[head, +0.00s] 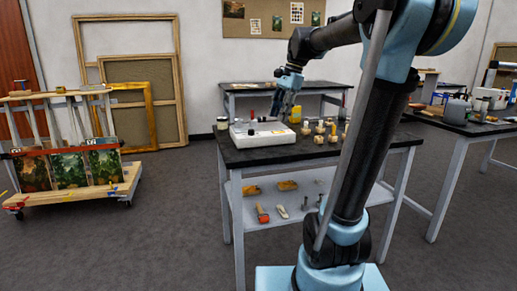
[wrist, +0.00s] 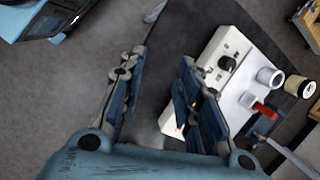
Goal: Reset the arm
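My arm rises from its base at the right of the head view and reaches over to the left. My gripper (head: 284,105) points down above the dark table (head: 290,153), beside a white boxy device (head: 262,134). In the wrist view my gripper (wrist: 158,75) has its two blue fingers spread apart with nothing seen between them. The white device also shows in the wrist view (wrist: 222,45), to the right of and partly behind the right finger. Whether the gripper touches the device cannot be told.
Small wooden pieces (head: 319,138) and a yellow bottle (head: 295,114) stand on the table near my gripper. Tools lie on the lower shelf (head: 262,225). A wheeled cart with paintings (head: 70,170) stands left, another table (head: 470,126) right. The floor between cart and table is clear.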

